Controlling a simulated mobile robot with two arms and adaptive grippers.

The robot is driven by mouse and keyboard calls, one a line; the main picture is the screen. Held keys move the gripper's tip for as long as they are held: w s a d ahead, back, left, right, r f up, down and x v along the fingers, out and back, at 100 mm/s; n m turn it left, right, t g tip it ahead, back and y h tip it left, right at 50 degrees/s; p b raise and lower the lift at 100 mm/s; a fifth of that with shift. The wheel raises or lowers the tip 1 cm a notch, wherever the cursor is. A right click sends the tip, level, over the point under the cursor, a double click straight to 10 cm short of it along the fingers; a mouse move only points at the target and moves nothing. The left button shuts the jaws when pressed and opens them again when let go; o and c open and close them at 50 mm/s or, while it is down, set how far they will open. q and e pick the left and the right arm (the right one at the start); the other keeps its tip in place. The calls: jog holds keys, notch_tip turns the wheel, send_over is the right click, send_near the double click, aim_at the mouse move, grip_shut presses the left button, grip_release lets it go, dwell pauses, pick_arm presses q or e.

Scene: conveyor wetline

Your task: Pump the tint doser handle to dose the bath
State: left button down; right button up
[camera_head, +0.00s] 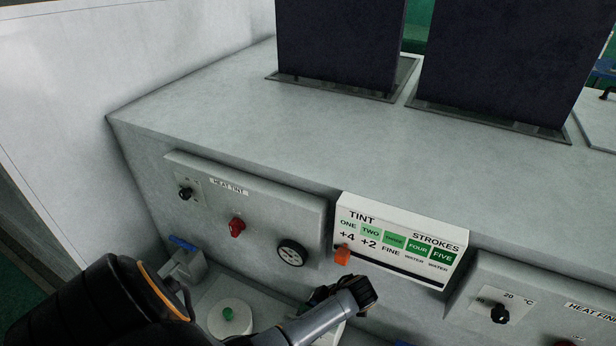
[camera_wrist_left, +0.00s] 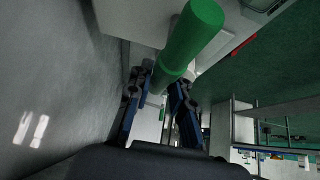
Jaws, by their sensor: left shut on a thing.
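In the left wrist view a green cylindrical handle (camera_wrist_left: 190,35) runs between the blue-backed fingers of my left gripper (camera_wrist_left: 160,88), which is shut on it. In the head view my left arm comes in from the lower left. The dark end of the arm (camera_head: 345,294) shows below the tint card; its fingers and the held handle cannot be made out there. The white tint strokes card (camera_head: 400,238) reads ONE to FIVE, and an orange marker (camera_head: 342,256) sits at its lower left. My right gripper is not in view.
The heat tint panel (camera_head: 262,212) left of the card carries a black knob, a red knob (camera_head: 237,227) and a round gauge (camera_head: 291,253). A blue lever (camera_head: 184,243) and a white round part with a green knob (camera_head: 228,314) are near my arm. Another panel (camera_head: 540,300) stands right.

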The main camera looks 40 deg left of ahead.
pick_arm(q)
jog(key=shift+r+p, duration=1.35)
jog(key=shift+r, duration=0.15)
jog(key=shift+r+p, duration=0.4)
jog(key=shift+r, duration=0.6)
notch_tip(320, 180, down, 5)
jog(key=b, duration=0.4)
jog(key=shift+r+p, duration=2)
jog(key=shift+r, duration=0.5)
notch_tip(320, 180, down, 5)
jog(key=b, duration=0.4)
jog(key=shift+f, duration=0.1)
notch_tip(320, 180, up, 3)
jog(key=p, duration=0.2)
jog(key=shift+p, duration=0.35)
jog(key=shift+r+p, duration=0.65)
jog(key=shift+r, duration=0.4)
notch_tip(320, 180, down, 5)
jog(key=b, duration=0.4)
jog(key=shift+f, duration=0.15)
jog(key=c, duration=1.2)
grip_release()
jog(key=shift+r, duration=0.3)
jog(key=shift+r, duration=0.1)
